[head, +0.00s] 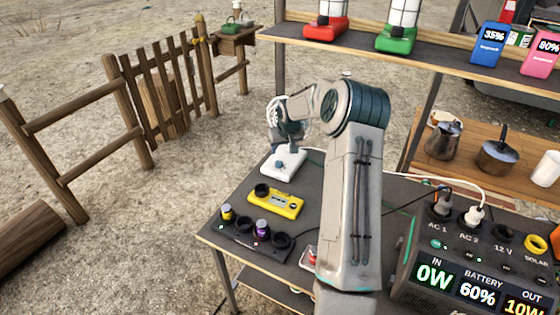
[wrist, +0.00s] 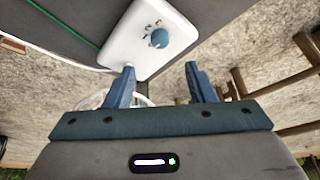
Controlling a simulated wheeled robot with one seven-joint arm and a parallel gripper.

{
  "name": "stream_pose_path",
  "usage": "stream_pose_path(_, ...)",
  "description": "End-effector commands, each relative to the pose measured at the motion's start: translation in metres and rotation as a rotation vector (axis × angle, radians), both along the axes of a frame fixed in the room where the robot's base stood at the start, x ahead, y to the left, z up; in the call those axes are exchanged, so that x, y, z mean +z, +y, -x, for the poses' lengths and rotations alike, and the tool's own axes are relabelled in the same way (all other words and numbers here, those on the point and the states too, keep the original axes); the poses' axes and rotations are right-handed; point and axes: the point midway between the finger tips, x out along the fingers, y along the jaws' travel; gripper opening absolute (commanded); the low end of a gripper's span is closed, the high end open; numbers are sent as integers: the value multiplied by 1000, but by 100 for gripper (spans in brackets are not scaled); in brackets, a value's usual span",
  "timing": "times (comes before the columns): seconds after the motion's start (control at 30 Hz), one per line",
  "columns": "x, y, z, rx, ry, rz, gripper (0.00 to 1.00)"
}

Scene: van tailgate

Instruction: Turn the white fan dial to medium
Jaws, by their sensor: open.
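The white fan base (head: 284,162) stands at the far left end of the dark table, partly behind my arm. The wrist view shows the white base (wrist: 125,45) close up, with a round blue-grey dial (wrist: 160,38) on it. Small dark marks sit around the dial; I cannot read which one it points to. My gripper (wrist: 160,68) is open and empty. Its two blue fingers are apart, with the dial ahead of the gap between them and not between the fingertips.
A power station (head: 470,265) with plugged cables stands at right. A shelf (head: 400,48) with lanterns overhangs behind.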

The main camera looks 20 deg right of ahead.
Motion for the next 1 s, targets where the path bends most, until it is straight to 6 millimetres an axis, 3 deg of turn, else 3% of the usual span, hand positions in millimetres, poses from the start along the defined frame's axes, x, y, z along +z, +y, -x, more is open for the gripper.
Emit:
stream_pose_path(0.5,-79,-3,-32,0,3,-1,50)
stream_pose_path(0.8,-99,-5,-40,-1,1,-1,50)
stream_pose_path(1.0,-100,-5,-41,0,0,0,50)
